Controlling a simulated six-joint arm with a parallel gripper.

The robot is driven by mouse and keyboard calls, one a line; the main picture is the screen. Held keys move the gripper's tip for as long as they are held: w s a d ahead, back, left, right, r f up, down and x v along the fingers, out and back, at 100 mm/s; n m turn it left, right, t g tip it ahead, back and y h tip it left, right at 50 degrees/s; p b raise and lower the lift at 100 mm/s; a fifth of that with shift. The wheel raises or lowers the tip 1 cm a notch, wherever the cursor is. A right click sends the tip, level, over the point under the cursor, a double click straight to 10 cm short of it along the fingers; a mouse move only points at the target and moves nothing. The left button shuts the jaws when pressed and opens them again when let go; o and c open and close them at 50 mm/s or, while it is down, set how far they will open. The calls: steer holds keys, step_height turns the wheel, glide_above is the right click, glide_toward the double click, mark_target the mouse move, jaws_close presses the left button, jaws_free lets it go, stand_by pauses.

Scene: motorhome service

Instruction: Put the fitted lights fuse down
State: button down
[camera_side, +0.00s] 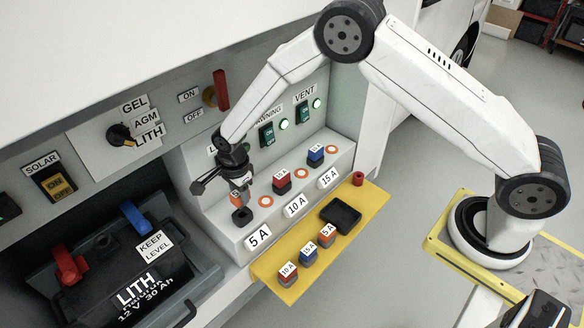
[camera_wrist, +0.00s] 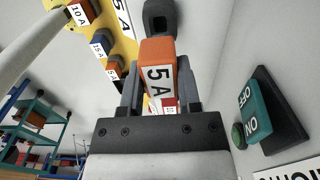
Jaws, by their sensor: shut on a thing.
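My gripper (camera_side: 236,192) is shut on an orange fuse (camera_wrist: 157,55) marked 5 A, with the fingers on either side of it. The orange fuse also shows in the side view (camera_side: 236,200), partly hidden by the gripper. It is over the black socket (camera_side: 242,216) at the left end of the grey step, behind the 5 A label. The socket also shows in the wrist view (camera_wrist: 159,16), just past the fuse. I cannot tell whether fuse and socket touch. A black tray (camera_side: 341,216) lies empty on the yellow shelf (camera_side: 275,262).
A red fuse (camera_side: 282,184) and a blue fuse (camera_side: 316,156) stand in the other sockets. Red, blue and orange spare fuses (camera_side: 309,256) sit on the shelf. The AWNING switch (camera_side: 267,135) and VENT switch (camera_side: 303,111) have green lamps lit. A battery (camera_side: 125,265) is at lower left.

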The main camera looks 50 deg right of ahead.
steer(key=s+d+f, duration=0.1)
steer(key=d, duration=0.1)
steer(key=s+d+f, duration=0.1)
steer(key=d, duration=0.2)
steer(key=s+d+f, duration=0.1)
steer(key=d, duration=0.1)
steer(key=shift+s+d, duration=0.2)
steer(key=shift+d, duration=0.1)
steer(key=s+d+f, duration=0.1)
steer(key=s+d, duration=0.6)
steer(key=s, duration=0.5)
steer(key=s+d+f, duration=0.2)
steer(key=s+d, duration=0.6)
steer(key=s, duration=0.4)
steer(key=shift+d, duration=0.3)
steer(key=shift+w+d+f, duration=0.55)
steer(key=shift+w+f, duration=1)
steer(key=shift+w, duration=0.6)
steer(key=shift+w+d+f, duration=0.55)
steer(key=shift+w+f, duration=1)
steer(key=shift+w, duration=0.65)
steer(key=shift+w+d+f, duration=0.55)
steer(key=shift+w+f, duration=1)
steer(key=shift+w, duration=0.6)
steer(key=shift+f, duration=0.1)
